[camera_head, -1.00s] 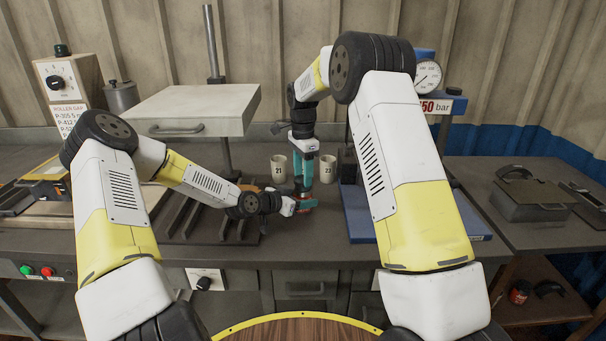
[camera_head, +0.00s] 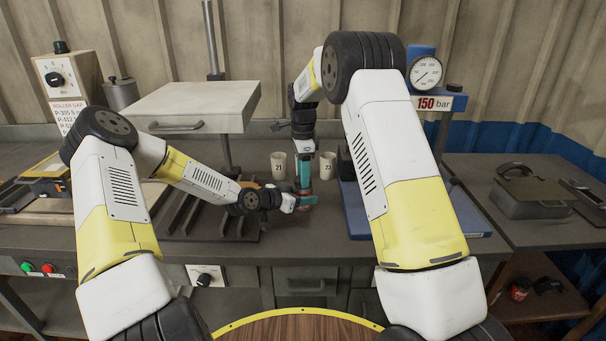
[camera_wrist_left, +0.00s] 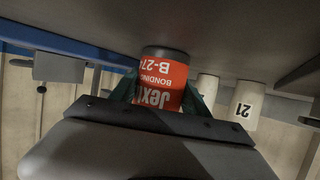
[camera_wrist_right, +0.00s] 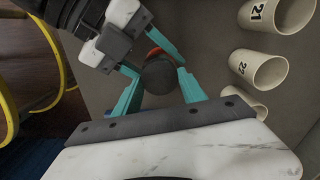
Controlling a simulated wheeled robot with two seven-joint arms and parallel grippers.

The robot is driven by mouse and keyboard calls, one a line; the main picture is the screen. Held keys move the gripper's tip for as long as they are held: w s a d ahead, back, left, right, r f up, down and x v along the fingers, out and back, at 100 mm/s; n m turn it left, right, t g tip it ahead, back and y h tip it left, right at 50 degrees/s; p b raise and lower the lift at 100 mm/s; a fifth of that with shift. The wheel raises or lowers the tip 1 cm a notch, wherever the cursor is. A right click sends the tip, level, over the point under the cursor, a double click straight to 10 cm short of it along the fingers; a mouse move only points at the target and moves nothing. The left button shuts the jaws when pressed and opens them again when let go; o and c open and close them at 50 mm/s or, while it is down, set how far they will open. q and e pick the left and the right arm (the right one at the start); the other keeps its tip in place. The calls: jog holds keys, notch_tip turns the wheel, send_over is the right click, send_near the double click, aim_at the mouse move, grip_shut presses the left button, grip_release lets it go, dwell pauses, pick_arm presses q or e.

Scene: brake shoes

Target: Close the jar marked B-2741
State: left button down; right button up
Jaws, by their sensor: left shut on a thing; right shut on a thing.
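The red jar (camera_wrist_left: 165,77) has a label with "B-274" readable, upside down in the left wrist view; the rest of the number is cut off. It shows small in the head view (camera_head: 308,201). My left gripper (camera_head: 297,201) is shut around the jar's side just above the bench. My right gripper (camera_head: 304,188) points down from above, its teal fingers shut on a dark round lid (camera_wrist_right: 160,77). The lid is over the jar, whose red edge (camera_wrist_right: 153,52) shows beside it. Whether the lid is fully seated is hidden.
Cream cups marked 21 (camera_head: 278,166) and 23 (camera_head: 327,166) stand just behind the jar. A dark slatted rack (camera_head: 192,222) lies to the left. Bare bench lies in front of the jar.

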jog(key=m, duration=0.5)
jog(key=shift+a, duration=0.1)
jog(key=m, duration=0.5)
jog(key=shift+m, duration=0.4)
jog(key=m, duration=0.5)
jog(key=shift+s, duration=0.1)
jog(key=m, duration=0.3)
jog(key=shift+m, duration=0.3)
jog(key=o, duration=1.3)
